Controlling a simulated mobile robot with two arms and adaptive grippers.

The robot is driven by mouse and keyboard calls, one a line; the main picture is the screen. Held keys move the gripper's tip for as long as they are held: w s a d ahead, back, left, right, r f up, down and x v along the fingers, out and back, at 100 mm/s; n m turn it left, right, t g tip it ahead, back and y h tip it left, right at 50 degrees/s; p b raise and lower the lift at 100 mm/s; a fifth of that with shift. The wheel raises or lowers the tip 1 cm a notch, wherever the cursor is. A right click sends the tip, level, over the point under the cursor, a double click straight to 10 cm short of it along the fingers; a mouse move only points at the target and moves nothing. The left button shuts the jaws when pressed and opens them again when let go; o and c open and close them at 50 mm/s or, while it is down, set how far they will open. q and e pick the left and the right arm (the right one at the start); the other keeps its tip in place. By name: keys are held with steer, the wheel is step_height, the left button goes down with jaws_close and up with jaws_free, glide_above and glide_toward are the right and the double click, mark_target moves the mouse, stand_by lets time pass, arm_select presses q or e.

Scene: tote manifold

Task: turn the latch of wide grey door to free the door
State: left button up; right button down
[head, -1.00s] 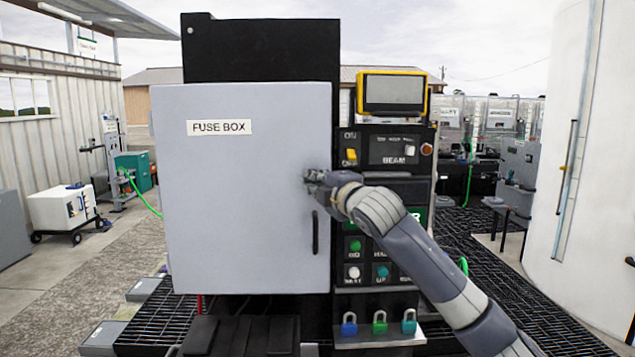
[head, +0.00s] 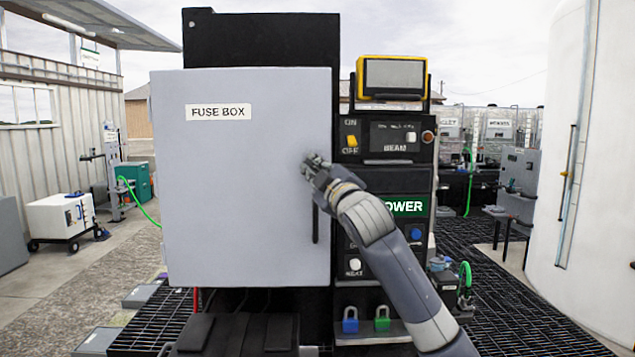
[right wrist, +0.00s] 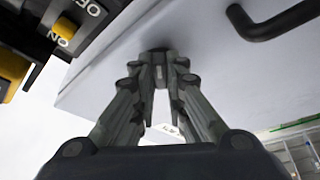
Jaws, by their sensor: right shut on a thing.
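The wide grey door (head: 230,190), labelled FUSE BOX, is closed or nearly closed; I cannot tell which. It also fills the upper part of the right wrist view (right wrist: 225,75). My right gripper (head: 310,165) is at the door's right edge, above the black handle (head: 315,225). In the right wrist view its fingers (right wrist: 158,62) come together at the door face. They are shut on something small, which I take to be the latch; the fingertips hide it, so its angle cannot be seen. My left gripper is not in view.
A control panel with switches (head: 388,142), a green POWER sign (head: 405,207) and a yellow-framed display (head: 392,75) stands close right of the door. A white tank (head: 585,170) stands far right. Open floor lies to the left.

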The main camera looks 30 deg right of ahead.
steer(key=m+h+b, duration=0.1)
steer(key=m, duration=0.1)
steer(key=m+h+b, duration=0.1)
steer(key=m+b, duration=0.1)
steer(key=m, duration=0.1)
steer(key=m+h+b, duration=0.1)
steer(key=m, duration=0.1)
steer(key=shift+w+a+f+t+b, duration=0.1)
steer(key=shift+a+f+t+b, duration=0.15)
steer(key=shift+t+b, duration=0.1)
steer(key=m+h+b, duration=0.1)
steer(key=m, duration=0.1)
steer(key=m+h+b, duration=0.1)
steer(key=m+h, duration=0.1)
steer(key=m, duration=0.1)
steer(key=shift+a+r+m, duration=0.1)
steer(key=shift+r+m, duration=0.05)
steer(key=shift+m, duration=0.15)
steer(key=shift+r+m+g+h+b, duration=0.1)
steer(key=shift+m+g+h+b, duration=0.5)
steer(key=shift+m, duration=0.4)
steer(key=shift+r+m, duration=0.15)
steer(key=shift+m, duration=0.15)
steer(key=c, duration=1.6)
jaws_free()
steer(key=shift+w+f, duration=0.2)
steer(key=shift+f, duration=0.1)
